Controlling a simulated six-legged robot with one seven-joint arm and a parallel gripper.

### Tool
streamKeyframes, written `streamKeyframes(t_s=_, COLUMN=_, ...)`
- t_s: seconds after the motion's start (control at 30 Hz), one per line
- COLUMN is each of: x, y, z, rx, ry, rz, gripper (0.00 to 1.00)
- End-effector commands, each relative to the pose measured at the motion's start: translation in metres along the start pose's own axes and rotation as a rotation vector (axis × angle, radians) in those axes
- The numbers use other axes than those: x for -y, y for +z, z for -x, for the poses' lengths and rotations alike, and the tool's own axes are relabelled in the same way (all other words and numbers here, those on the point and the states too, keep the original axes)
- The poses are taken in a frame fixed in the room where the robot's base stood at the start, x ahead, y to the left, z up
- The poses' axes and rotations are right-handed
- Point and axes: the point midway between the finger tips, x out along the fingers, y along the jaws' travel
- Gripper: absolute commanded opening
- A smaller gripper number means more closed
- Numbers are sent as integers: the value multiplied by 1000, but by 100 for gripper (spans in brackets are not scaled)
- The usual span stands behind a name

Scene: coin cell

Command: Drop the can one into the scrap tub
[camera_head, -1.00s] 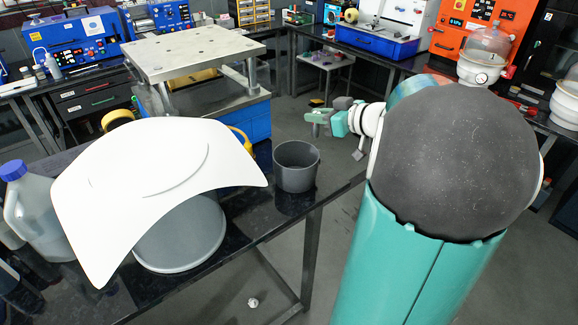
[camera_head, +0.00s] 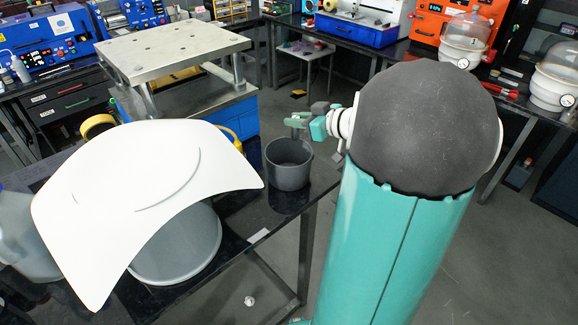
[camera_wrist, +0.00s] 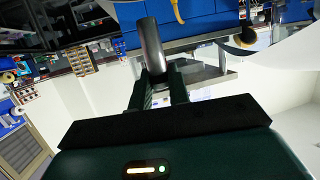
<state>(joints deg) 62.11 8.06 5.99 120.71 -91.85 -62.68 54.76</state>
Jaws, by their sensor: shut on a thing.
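My gripper (camera_head: 293,122) shows small and green in the head view, its fingers pointing left. It is just behind and above the rim of an open dark grey tub (camera_head: 288,172), in the picture. In the wrist view my gripper (camera_wrist: 160,85) is shut on a dark, shiny, rounded piece, which I take to be the can (camera_wrist: 151,45). It sticks out past the fingertips. I cannot make the can out in the head view. The tub looks like the scrap tub; it stands upright near the right end of the black bench, and its bottom is hidden.
A larger grey round container (camera_head: 185,250) stands on the bench (camera_head: 262,212), partly covered. A metal plate stand (camera_head: 172,50) rises behind. A blue-capped jug's grey body (camera_head: 25,235) is at far left. Open floor lies right of the bench.

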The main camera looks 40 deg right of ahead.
Motion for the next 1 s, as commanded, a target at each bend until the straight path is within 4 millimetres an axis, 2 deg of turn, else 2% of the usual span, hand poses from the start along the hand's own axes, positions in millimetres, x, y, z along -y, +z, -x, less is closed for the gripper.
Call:
streamKeyframes(t_s=0.2, x=1, y=14, z=-6, rx=-1, ry=-1, rz=-2, gripper=0)
streamKeyframes(t_s=0.47, x=1, y=15, z=-8, rx=-1, ry=-1, rz=0, gripper=0)
streamKeyframes(t_s=0.5, x=1, y=15, z=-9, rx=-1, ry=-1, rz=0, gripper=20)
streamKeyframes(t_s=0.63, x=1, y=15, z=-9, rx=-1, ry=-1, rz=0, gripper=43)
streamKeyframes(t_s=1.0, x=0, y=15, z=-4, rx=0, ry=0, rz=0, gripper=43)
